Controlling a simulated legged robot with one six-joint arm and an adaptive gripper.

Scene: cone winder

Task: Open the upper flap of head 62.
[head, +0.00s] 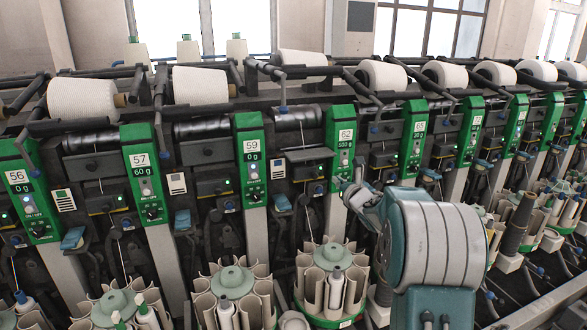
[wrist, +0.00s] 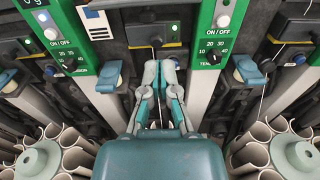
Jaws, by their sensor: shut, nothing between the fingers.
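The green panel of head 62 (head: 341,135) reads 62 and 500 g, right of centre in the head view. Just left of it, a dark upper flap (head: 308,155) juts outward with a pale edge, unlike the flush flaps beside it. My gripper (head: 347,187) is in front of the lower part of panel 62. Its fingers (wrist: 160,68) are together and empty, below the box in the wrist view. Contact with the machine cannot be told.
Panel 59 (head: 251,160) stands to the left and panel 65 (head: 413,140) to the right. Blue levers (wrist: 247,68) stick out beside the fingers. Round bobbin magazines (head: 232,285) stand below. White cones (head: 303,60) line the top.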

